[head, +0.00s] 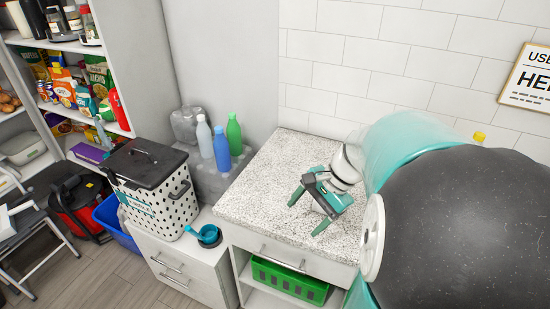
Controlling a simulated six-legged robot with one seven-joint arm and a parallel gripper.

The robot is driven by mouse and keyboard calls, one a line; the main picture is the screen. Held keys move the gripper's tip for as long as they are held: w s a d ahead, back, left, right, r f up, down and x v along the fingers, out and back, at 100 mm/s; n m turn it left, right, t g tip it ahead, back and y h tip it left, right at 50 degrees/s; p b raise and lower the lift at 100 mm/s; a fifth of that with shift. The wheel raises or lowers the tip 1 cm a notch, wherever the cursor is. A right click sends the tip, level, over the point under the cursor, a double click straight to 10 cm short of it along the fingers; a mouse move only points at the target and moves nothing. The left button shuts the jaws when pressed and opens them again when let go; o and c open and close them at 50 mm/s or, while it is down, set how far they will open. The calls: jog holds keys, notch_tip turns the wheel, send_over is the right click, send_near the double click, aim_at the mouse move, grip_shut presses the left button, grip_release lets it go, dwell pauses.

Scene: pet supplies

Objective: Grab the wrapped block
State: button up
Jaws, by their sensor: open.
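I cannot make out a wrapped block in the head view; my arm covers the right part of the speckled counter (270,170), and a block there would be hidden. My gripper (306,217), teal and dark grey, is over the front part of the counter. Its two fingers are spread apart and point toward the lower left. Nothing shows between them. How high the fingertips are above the counter is hard to tell.
White, blue and green bottles (234,132) stand left of the counter. A dotted bin (160,205) with a black lid and a teal scoop bowl (208,235) sit on a lower cabinet. A green basket (290,282) is under the counter. The counter's left part is bare.

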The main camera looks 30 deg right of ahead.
jog(key=s+d+f+m+t+y, duration=0.1)
jog(key=d+m+t, duration=0.1)
jog(key=d+m, duration=0.2)
jog(key=s+d+f+m+t+y, duration=0.1)
jog(key=d+f+m+t, duration=0.1)
jog(key=d, duration=0.6)
jog(key=s+d+f+m+t+y, duration=0.1)
jog(key=d+f+m+t, duration=0.1)
jog(key=d+m+t, duration=0.2)
jog(key=shift+s+d+m, duration=0.2)
jog(key=shift+d+m, duration=0.6)
jog(key=shift+s+d+m, duration=0.2)
jog(key=shift+d+m, duration=0.6)
jog(key=x, duration=0.8)
jog(key=shift+w+r, duration=0.1)
jog(key=shift+w, duration=0.1)
jog(key=shift+w+r+x, duration=0.15)
jog(key=shift+x, duration=1.2)
jog(key=shift+w+r+x, duration=0.1)
jog(key=shift+x, duration=1.25)
jog(key=shift+d, duration=0.1)
jog(key=c, duration=1.2)
jog(key=shift+r, duration=0.1)
